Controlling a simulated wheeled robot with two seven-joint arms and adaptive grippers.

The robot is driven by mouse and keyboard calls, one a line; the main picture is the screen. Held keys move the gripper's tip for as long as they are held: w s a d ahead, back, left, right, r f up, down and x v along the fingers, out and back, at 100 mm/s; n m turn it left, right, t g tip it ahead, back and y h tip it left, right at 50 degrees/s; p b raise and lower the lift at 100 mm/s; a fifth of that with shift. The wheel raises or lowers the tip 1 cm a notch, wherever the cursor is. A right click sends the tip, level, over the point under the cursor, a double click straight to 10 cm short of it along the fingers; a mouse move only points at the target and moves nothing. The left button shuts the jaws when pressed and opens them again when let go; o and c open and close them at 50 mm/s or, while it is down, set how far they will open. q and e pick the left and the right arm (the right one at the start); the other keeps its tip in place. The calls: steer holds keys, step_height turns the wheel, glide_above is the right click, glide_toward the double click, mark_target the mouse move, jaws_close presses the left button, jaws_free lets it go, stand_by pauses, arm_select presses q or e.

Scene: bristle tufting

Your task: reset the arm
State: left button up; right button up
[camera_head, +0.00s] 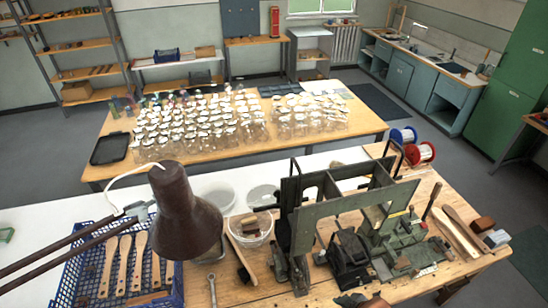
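Neither of my grippers shows in the head view, and I see no arm of mine that I can be sure of. The green tufting machine (350,210) stands on the wooden workbench (465,270) at the right front. A blue crate (70,285) at the lower left holds several wooden brush handles (124,262). A clear tub (250,229) with small blocks in it stands left of the machine.
A brown desk lamp (185,215) rises in the left foreground and hides part of the bench. A wrench (212,290) lies near the front edge. Behind, a table (350,133) carries many jars (200,120). Red (421,153) and blue spools stand right of it.

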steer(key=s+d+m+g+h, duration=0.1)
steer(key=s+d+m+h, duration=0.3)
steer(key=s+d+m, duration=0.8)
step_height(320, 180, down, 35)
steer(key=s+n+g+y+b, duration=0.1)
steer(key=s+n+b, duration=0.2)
steer(key=b, duration=0.5)
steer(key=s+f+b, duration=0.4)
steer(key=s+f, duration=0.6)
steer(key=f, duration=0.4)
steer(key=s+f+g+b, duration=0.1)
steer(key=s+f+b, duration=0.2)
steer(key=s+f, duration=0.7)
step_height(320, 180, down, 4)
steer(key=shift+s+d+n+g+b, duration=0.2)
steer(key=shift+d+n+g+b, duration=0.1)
steer(key=shift+b, duration=0.05)
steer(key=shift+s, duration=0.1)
